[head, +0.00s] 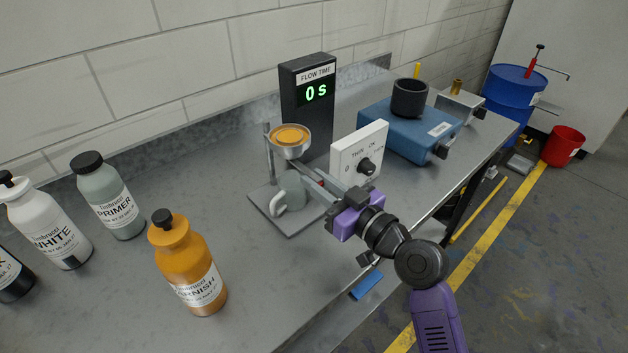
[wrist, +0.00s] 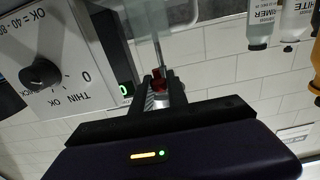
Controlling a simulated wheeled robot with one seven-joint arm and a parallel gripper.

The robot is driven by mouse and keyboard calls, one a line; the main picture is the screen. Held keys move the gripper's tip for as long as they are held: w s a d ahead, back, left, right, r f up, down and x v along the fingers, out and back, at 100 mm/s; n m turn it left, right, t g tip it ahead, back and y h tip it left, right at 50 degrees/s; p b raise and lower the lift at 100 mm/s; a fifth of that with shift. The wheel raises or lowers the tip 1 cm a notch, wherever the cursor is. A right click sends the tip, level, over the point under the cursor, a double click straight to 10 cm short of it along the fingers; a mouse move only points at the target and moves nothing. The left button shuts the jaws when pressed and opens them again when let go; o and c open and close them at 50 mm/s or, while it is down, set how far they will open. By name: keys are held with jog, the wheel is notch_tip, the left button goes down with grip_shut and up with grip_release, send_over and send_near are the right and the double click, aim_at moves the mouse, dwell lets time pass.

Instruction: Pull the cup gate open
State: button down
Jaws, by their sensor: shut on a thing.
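The metal flow cup (head: 291,150), filled with orange liquid, is held on a stand above a grey-green mug (head: 291,187). My gripper (head: 305,172) reaches in from the right, its fingertips just under the cup. In the wrist view my gripper (wrist: 155,92) is shut on a small red piece (wrist: 157,78), which looks like the cup gate. The gate is hidden by the fingers in the head view. No stream of liquid shows between the cup and the mug.
A dark timer (head: 308,95) reading 0 s stands behind the cup. A white dial panel (head: 358,148) stands close to the right of my fingers. An orange varnish bottle (head: 185,262) stands at the front left. A blue box (head: 412,128) stands at the right.

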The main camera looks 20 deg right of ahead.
jog(key=shift+v, duration=0.8)
jog(key=c, duration=1.3)
grip_release()
jog(key=b+v, duration=0.2)
jog(key=v, duration=0.5)
jog(key=shift+s, duration=0.35)
jog(key=shift+d+r, duration=0.1)
jog(key=shift+d, duration=0.05)
